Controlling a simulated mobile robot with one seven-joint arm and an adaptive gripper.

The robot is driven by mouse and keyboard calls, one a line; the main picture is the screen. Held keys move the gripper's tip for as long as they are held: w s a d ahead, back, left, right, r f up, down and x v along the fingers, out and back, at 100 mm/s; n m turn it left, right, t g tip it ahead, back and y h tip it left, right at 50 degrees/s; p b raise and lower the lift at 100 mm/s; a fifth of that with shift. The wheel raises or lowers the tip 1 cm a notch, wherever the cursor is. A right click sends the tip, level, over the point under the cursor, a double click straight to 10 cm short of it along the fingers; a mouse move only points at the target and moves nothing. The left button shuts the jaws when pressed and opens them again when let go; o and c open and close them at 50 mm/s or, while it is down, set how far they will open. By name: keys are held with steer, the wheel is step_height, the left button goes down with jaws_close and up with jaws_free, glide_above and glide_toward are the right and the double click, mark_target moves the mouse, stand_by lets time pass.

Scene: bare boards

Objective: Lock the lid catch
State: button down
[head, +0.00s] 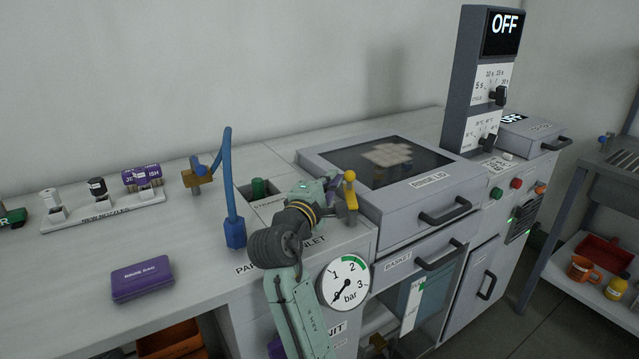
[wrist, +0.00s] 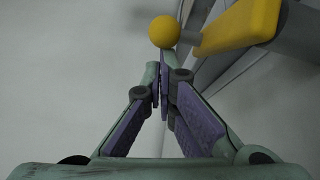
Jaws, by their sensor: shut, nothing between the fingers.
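The rinse lid (head: 408,208) with its dark window lies closed on the machine, its handle at the front. A yellow lever with a ball end (head: 351,196), apparently the lid catch, stands roughly upright at the lid's left side. In the wrist view the yellow ball (wrist: 164,31) and a thick yellow bar (wrist: 237,26) show just beyond my fingertips. My gripper (head: 333,187) is just left of the lever. In the wrist view my gripper (wrist: 163,76) is shut and empty, its tips close below the ball; I cannot tell whether they touch it.
A pressure gauge (head: 346,283) is on the front below my gripper. A blue hose piece (head: 235,232) stands to the left, and a purple box (head: 142,280) lies on the counter.

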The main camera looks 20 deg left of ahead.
steer(key=shift+w+d+p, duration=0.8)
steer(key=shift+w+d, duration=0.3)
steer(key=shift+w, duration=0.05)
stand_by(0.9)
steer(key=s, duration=1.2)
steer(key=shift+a+f, duration=0.3)
steer(key=shift+a, duration=0.1)
